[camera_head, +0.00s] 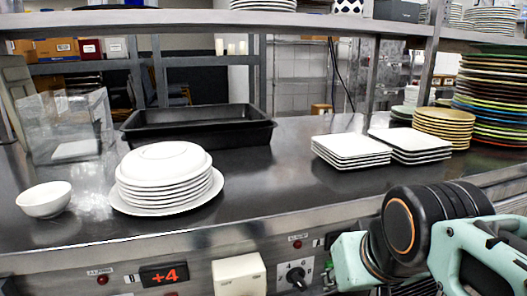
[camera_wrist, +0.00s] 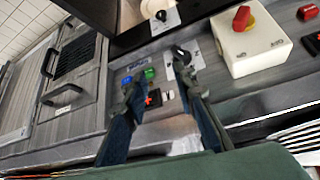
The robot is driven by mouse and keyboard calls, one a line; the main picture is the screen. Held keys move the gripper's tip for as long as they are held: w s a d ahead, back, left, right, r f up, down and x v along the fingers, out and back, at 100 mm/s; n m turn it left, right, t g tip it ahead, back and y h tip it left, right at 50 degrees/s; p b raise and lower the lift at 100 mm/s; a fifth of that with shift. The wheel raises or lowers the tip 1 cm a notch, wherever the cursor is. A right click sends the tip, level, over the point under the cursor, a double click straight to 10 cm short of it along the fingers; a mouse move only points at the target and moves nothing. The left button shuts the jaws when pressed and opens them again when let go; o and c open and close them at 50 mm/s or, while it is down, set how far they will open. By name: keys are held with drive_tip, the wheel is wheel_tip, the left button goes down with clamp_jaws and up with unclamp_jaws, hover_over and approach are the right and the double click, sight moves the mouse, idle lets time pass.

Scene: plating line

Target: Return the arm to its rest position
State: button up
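My arm (camera_head: 430,240) is folded in at the lower right of the head view, in front of the counter's front edge. My gripper is outside the head view. In the wrist view my gripper (camera_wrist: 158,74) has its two fingers apart, with nothing held between them. Beyond the fingers is a grey control panel with a black knob (camera_wrist: 180,55), green and blue buttons and small red displays. The distance from the fingertips to the panel cannot be told.
The steel counter (camera_head: 270,185) carries a white bowl (camera_head: 45,199), stacked round plates (camera_head: 165,180), a black tray (camera_head: 200,125), square plates (camera_head: 350,148) and tall coloured plate stacks (camera_head: 492,95). A shelf (camera_head: 190,18) runs above. The counter's front middle is clear.

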drive_tip(key=s+f+g, duration=0.1)
drive_tip(key=s+f, duration=0.2)
drive_tip(key=s, duration=0.1)
wheel_tip(320, 180, up, 36)
drive_tip(key=p, duration=3.6)
drive_tip(key=shift+w+r+m+p, duration=0.15)
drive_tip(key=shift+m+p, duration=0.2)
drive_tip(key=shift+m, duration=0.05)
